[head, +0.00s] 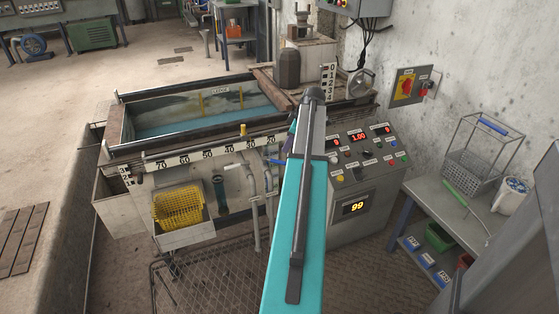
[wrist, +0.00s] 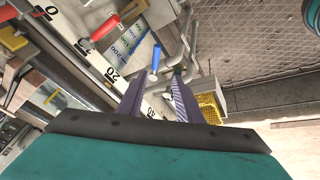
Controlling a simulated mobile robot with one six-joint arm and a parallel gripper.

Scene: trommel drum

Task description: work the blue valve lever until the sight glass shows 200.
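The blue valve lever (wrist: 156,60) shows in the wrist view just beyond my fingertips, standing between their lines. In the head view the blue lever (head: 273,161) shows small, just left of my arm. My gripper (wrist: 156,76) is open, its two dark fingers apart with nothing clearly held. I cannot tell whether a finger touches the lever. A white scale plate (wrist: 121,45) marked 100 and 200, apparently the sight glass, stands left of the lever. Its liquid level is too small to read. In the head view my arm hides most of my gripper.
A red handle (wrist: 106,28) stands left of the scale in the wrist view. The water trough (head: 190,112) and a yellow basket (head: 178,207) are left of my arm. A control panel (head: 362,160) is to its right, with a display (head: 353,208) reading 99.

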